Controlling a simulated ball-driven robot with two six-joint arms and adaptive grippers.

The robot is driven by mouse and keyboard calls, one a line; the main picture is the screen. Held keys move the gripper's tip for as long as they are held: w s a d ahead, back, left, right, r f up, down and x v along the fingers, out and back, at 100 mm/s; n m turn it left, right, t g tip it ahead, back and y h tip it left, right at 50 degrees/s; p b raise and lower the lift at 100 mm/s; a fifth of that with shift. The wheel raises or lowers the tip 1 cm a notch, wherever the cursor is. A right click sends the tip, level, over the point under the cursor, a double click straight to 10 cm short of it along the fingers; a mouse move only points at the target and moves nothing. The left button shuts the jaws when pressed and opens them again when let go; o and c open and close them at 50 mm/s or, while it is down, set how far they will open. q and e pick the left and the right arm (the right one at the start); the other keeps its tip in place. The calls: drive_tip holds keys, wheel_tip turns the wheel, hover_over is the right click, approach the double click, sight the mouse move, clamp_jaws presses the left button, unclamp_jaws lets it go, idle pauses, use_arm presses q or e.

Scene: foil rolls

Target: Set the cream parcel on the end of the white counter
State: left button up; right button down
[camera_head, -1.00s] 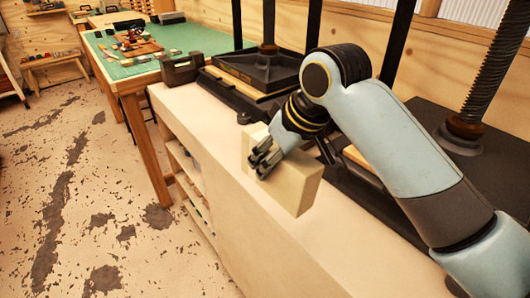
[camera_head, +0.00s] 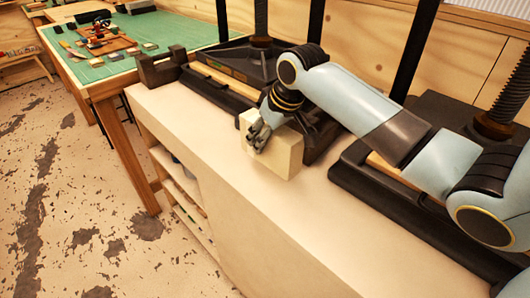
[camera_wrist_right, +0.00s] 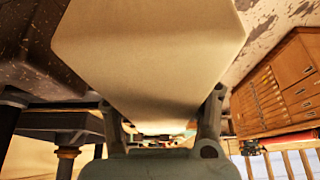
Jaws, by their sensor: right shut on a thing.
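The cream parcel (camera_head: 283,153) is a pale box at the white counter, near its back edge beside the black presses. My right gripper (camera_head: 257,138) is shut on the parcel, with its fingers across the left part of the box. In the right wrist view the parcel (camera_wrist_right: 150,50) fills the upper middle between the two fingers (camera_wrist_right: 163,120). I cannot tell whether its underside touches the counter. The white counter (camera_head: 200,135) runs from the left end by the green-topped table to the lower right. My left gripper is not in view.
Black presses (camera_head: 235,75) with upright posts stand along the counter's back. A dark box-like holder (camera_head: 160,70) sits at the counter's far left end. The green-topped table (camera_head: 170,32) holds small tools and blocks. The counter's front and left stretch is bare.

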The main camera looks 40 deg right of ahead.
sight(265, 152)
drive_tip(key=shift+w+f, duration=0.1)
drive_tip(key=shift+f, duration=0.8)
wheel_tip(265, 152, down, 3)
drive_tip(key=shift+f, duration=0.15)
drive_tip(key=c, duration=1)
unclamp_jaws()
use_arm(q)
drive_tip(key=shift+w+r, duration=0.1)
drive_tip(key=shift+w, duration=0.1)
use_arm(e)
drive_tip(key=o, duration=0.3)
drive_tip(key=shift+o, duration=0.2)
